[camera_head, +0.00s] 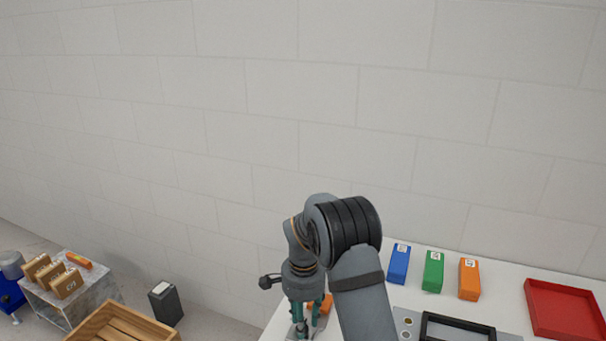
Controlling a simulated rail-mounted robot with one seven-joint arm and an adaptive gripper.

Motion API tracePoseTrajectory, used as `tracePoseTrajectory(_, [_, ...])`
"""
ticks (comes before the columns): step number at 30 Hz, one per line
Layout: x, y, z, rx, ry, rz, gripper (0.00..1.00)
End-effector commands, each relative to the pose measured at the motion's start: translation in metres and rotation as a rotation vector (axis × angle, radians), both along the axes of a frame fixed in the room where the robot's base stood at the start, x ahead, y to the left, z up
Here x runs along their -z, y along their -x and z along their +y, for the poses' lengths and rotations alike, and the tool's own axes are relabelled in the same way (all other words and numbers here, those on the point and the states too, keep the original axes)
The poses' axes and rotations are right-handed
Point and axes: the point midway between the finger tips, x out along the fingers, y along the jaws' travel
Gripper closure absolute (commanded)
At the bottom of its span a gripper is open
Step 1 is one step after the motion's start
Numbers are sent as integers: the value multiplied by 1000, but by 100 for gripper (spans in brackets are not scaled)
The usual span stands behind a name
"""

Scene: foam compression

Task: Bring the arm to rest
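My arm reaches up from the bottom of the head view, bends at a dark ribbed joint, and its end points down over the left part of the white table (480,281). An orange thing (326,303) shows right beside and partly behind the fingers. I cannot tell whether the fingers touch it or hold anything, as the arm and the frame edge hide part of this area.
Blue (399,264), green (433,272) and orange (469,279) blocks stand in a row right of my arm. A black frame (455,327) lies before them, and a red tray (563,309) is at right. A wooden crate (124,325) and a grey stand with boxes (98,288) are at left.

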Motion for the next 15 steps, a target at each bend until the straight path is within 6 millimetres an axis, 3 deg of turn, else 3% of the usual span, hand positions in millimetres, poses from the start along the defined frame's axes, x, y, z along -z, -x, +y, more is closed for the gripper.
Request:
tracePoseTrajectory(9, [-3, 1, 2, 419, 0, 0, 67])
tracePoseTrajectory(15, [-2, 1, 2, 609, 0, 0, 67])
